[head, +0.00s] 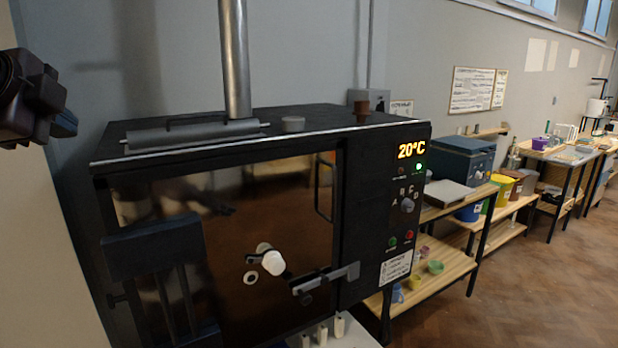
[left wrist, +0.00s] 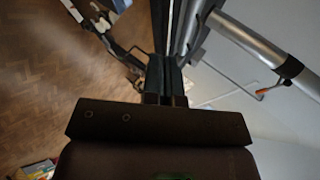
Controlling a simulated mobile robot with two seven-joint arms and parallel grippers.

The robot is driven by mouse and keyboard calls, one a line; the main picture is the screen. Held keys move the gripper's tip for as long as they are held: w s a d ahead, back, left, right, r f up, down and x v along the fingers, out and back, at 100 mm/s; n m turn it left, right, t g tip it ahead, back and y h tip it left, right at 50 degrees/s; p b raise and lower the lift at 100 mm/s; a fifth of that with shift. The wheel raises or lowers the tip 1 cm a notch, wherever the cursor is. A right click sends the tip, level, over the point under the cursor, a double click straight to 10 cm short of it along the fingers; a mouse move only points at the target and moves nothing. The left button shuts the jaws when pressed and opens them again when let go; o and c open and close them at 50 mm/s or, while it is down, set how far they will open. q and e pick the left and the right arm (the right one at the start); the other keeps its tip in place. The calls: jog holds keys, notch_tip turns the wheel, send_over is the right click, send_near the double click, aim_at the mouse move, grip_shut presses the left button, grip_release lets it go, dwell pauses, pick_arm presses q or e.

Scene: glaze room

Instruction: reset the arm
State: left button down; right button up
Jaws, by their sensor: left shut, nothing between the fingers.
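My left gripper (head: 62,125) is a dark shape at the upper left edge of the head view, raised beside the kiln and apart from it. In the left wrist view its two fingers (left wrist: 165,98) are together with nothing between them. The black kiln (head: 240,150) fills the middle of the head view. Its display (head: 411,149) reads 20°C and a green light is lit. Its front has a dark reflective panel, a white knob (head: 271,259) and a latch handle (head: 325,279). My right gripper is not in view.
To the right, a wooden shelf table (head: 440,268) holds small colored cups, and a blue-grey box (head: 453,158) stands farther back. Open wooden floor (head: 550,290) lies at the lower right. A pale wall is close at the left.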

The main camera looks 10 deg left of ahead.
pick_arm(q)
jog(key=w+a+f+n+g, duration=0.1)
jog(key=w+f+n, duration=0.1)
jog(key=f, duration=0.9)
jog(key=w+a+f+n+g, duration=0.1)
jog(key=a+f+n+g, duration=0.1)
jog(key=f, duration=0.8)
jog(key=s+d+f+n+g+h, duration=0.1)
jog(key=s+d+f+n, duration=0.15)
jog(key=f, duration=0.65)
jog(key=s+d+f+n+g+h, duration=0.1)
jog(key=s+d+f, duration=0.15)
jog(key=f, duration=0.55)
jog(key=s+d+f+n+g, duration=0.2)
jog(key=s+d+f+n, duration=0.4)
jog(key=s+d+f, duration=0.7)
jog(key=w+f+t, duration=0.7)
jog(key=f+t, duration=0.1)
jog(key=f, duration=0.3)
jog(key=shift+w+a+m+h, duration=0.3)
jog(key=shift+a+m+h, duration=0.1)
jog(key=shift+a+m, duration=0.05)
